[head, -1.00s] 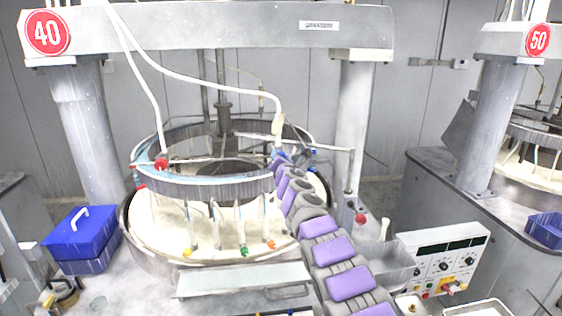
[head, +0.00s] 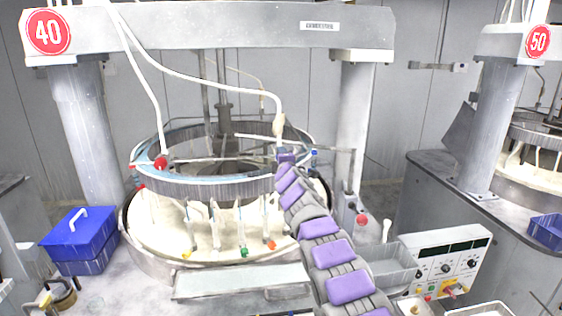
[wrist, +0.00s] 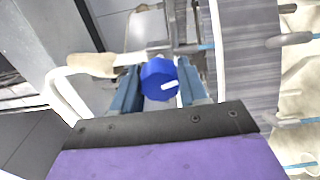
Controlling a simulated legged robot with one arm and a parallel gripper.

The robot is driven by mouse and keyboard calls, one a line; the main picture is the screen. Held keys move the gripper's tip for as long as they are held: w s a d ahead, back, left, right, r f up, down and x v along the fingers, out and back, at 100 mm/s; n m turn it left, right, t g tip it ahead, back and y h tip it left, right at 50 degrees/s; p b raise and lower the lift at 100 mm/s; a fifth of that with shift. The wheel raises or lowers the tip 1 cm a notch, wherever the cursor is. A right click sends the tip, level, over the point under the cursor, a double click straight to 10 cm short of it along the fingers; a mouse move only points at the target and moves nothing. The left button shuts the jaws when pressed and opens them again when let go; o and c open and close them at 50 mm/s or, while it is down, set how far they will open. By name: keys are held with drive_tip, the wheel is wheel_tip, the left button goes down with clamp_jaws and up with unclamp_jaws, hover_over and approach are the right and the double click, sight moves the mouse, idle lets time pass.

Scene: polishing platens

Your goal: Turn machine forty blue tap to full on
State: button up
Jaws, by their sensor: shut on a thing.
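Machine forty carries a red sign reading 40 (head: 48,32) on its upper beam. Its raised ring (head: 200,187) hangs over a round platen (head: 165,225) covered in cream slurry. My gripper (head: 285,155) is at the right rear part of this ring. In the wrist view, my gripper (wrist: 157,68) has its two blue-grey fingers on either side of the round blue tap (wrist: 157,82) and is shut on it. A white mark on the tap's face points toward the lower right. In the head view, my arm hides the held tap.
A red tap (head: 161,162) sits on the ring's left side. Hanging tubes have yellow, green (head: 244,252) and orange ends. A white hose (head: 200,80) droops over the ring. A blue box (head: 78,233) and a control panel (head: 447,262) flank the platen.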

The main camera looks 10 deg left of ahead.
drive_tip(key=shift+d+f+m+b, duration=0.1)
drive_tip(key=shift+m+b, duration=0.05)
drive_tip(key=shift+m, duration=0.6)
drive_tip(key=shift+f+m+b, duration=0.1)
drive_tip(key=shift+m+b, duration=0.05)
drive_tip(key=shift+m, duration=0.6)
drive_tip(key=shift+f, duration=0.1)
drive_tip(key=o, duration=1.1)
drive_tip(key=shift+w+d, duration=0.1)
drive_tip(key=shift+c, duration=0.2)
drive_tip(key=shift+r, duration=0.2)
drive_tip(key=shift+s+b, duration=0.25)
drive_tip(key=shift+b, duration=0.15)
drive_tip(key=b+v, duration=0.9)
drive_tip(key=v, duration=0.8)
